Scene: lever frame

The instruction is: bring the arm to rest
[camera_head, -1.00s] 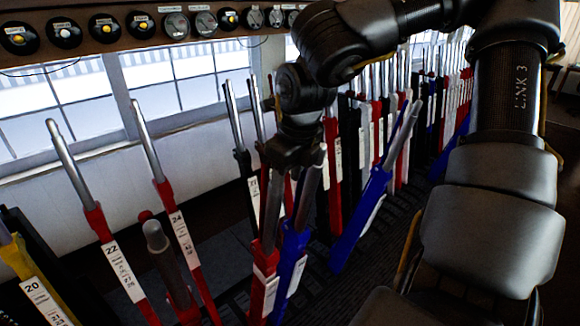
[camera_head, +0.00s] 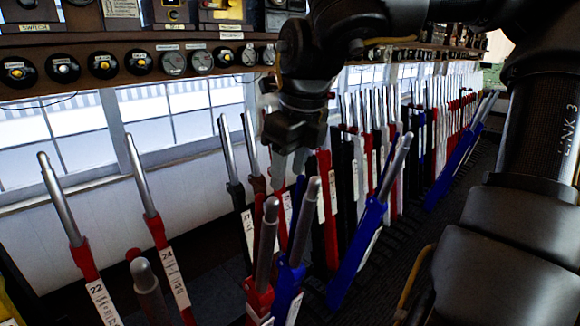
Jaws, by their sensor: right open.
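My right arm comes in from the upper right and bends down to my right gripper (camera_head: 290,160), which hangs fingers down near the middle of the view. The gripper is open and holds nothing. It is above and behind the tops of a red lever (camera_head: 262,250) and a blue lever (camera_head: 292,262), whose silver handles stand clear of it. Its fingertips are partly lost against the levers behind. My left gripper is not in view.
A long row of levers runs to the far right, including a tilted blue lever (camera_head: 360,240). Red levers (camera_head: 150,215) stand at the left. A shelf (camera_head: 130,65) with round instruments runs above the windows (camera_head: 180,110).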

